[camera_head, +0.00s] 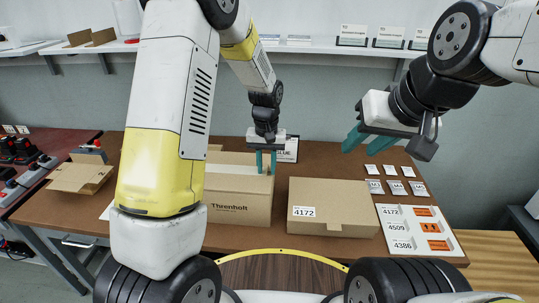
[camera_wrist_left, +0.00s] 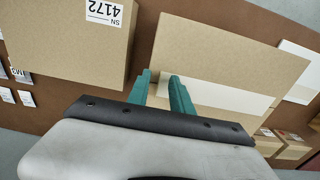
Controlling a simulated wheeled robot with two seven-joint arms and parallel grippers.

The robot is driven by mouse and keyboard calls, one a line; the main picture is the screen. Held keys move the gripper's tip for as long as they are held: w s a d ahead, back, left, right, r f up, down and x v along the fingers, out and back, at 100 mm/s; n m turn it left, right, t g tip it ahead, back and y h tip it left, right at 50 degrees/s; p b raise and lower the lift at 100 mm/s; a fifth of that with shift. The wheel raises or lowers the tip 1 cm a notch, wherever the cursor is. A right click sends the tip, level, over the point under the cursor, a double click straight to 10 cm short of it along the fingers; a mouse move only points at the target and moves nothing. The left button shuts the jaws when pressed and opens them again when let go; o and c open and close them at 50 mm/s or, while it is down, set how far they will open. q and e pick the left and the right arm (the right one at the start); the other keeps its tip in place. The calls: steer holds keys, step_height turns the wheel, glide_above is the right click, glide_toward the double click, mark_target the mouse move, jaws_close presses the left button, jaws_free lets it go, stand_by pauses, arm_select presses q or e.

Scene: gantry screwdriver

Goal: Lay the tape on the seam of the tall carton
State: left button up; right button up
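The tall carton (camera_head: 238,203), a brown box marked Threnholt, stands on the brown table, partly hidden by my left arm. In the left wrist view its top (camera_wrist_left: 235,50) has a pale strip (camera_wrist_left: 225,94) across it; I cannot tell whether this is tape or bare seam. My left gripper (camera_head: 266,160) points down at the right end of the carton top. Its teal fingers are apart, with nothing visible between them; they also show in the left wrist view (camera_wrist_left: 160,80). My right gripper (camera_head: 367,141) is open and empty, above the table's right part.
A low carton labelled 4172 (camera_head: 330,203) stands right of the tall one. A white label board (camera_head: 418,240) and several small packets (camera_head: 397,187) lie further right. A small open carton (camera_head: 78,177) is at the left. A shelf (camera_head: 340,48) runs along the wall.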

arm_select(q)
steer(key=s+a+r+t+h, duration=0.1)
steer(key=s+a+r, duration=0.1)
steer(key=r, duration=0.6)
steer(key=s+a+r, duration=0.2)
steer(key=s+r, duration=0.1)
steer(key=r, duration=0.5)
steer(key=s+a+r+t, duration=0.2)
steer(key=s+r, duration=0.2)
steer(key=s, duration=0.5)
steer(key=s+a+r+t+h, duration=0.1)
steer(key=s+a+r+t, duration=0.1)
steer(key=s, duration=0.6)
step_height(320, 180, up, 2)
steer(key=shift+s+a+t, duration=0.35)
steer(key=shift+a+t, duration=0.05)
steer(key=shift+t, duration=0.2)
